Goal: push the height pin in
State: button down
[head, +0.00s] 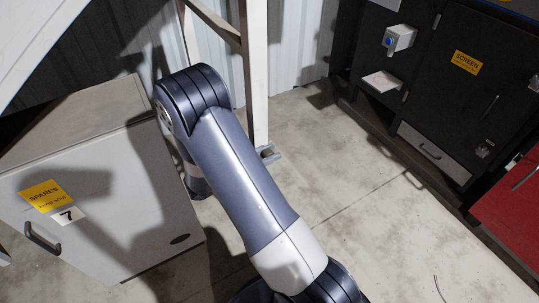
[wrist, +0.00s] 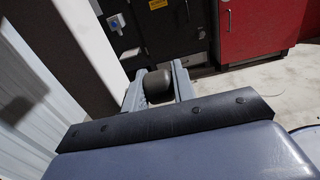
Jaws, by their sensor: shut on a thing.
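In the wrist view my gripper (wrist: 158,88) is shut on a dark, rounded knob (wrist: 158,85), with one pale grey finger on each side of it. The knob may be the head of the height pin; its shaft and any hole are hidden. A pale post (wrist: 82,40) stands close to the left of the fingers. In the head view my arm covers most of the wrist and the knob does not show. The post (head: 253,90) shows there behind my arm.
A grey SPARES cabinet (head: 95,215) stands at the left. A black cabinet with a SCREEN label (head: 467,62) and a box with a blue button (head: 398,39) stand at the back right. A red cabinet (head: 510,205) is at the right edge. The concrete floor (head: 370,215) between is mostly clear.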

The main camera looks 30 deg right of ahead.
jog(key=c, duration=1.2)
grip_release()
jog(key=shift+w+r, duration=0.1)
jog(key=shift+w, duration=0.2)
jog(key=shift+o, duration=0.2)
jog(key=shift+s, duration=0.1)
